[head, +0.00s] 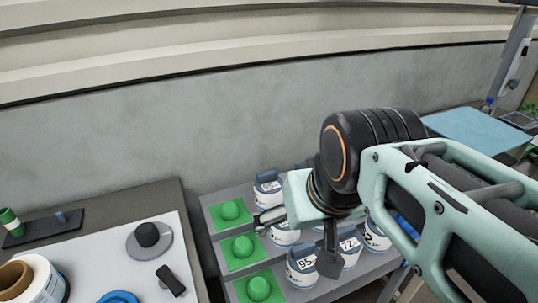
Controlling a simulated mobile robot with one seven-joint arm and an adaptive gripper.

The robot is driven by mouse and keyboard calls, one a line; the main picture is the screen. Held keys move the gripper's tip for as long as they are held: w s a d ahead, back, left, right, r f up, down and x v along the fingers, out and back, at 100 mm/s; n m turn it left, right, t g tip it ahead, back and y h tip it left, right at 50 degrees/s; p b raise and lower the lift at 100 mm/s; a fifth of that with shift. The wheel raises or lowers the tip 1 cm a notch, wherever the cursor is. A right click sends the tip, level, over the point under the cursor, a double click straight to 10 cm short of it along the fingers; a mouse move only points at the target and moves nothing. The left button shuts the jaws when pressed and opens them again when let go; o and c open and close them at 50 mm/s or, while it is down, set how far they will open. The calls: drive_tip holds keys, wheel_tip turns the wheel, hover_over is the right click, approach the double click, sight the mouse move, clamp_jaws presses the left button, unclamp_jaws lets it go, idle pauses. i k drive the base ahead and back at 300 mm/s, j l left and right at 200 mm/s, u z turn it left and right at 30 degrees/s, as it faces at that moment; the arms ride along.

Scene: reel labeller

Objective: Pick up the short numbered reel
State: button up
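Several white and dark-blue numbered reels stand on a grey stepped rack (345,290). One reel (301,266) reads about 95, another (349,250) about 72, and a third (376,236) shows a 2. Another reel (268,188) stands at the back, and one (284,234) is partly behind my gripper. I cannot tell which reel is the short one. My gripper (297,243) is over the rack, among the reels in the picture. Its fingers look spread, one to the left and one downward, with nothing seen between them. My arm hides part of the rack's right side.
Green pads with round knobs (242,246) line the rack's left side. A table (110,255) at left holds a grey disc with a black knob (149,240), a black piece (170,281), a blue ring (118,298) and a tape roll (40,280). A grey wall stands behind.

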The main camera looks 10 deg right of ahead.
sight(301, 271)
drive_tip(key=l+z, duration=0.1)
drive_tip(key=l, duration=0.15)
drive_tip(key=u, duration=1.35)
drive_tip(key=l+z, duration=0.25)
drive_tip(key=z, duration=0.2)
drive_tip(key=k+l+z, duration=0.1)
drive_tip(key=l+z, duration=0.15)
drive_tip(key=z, duration=0.15)
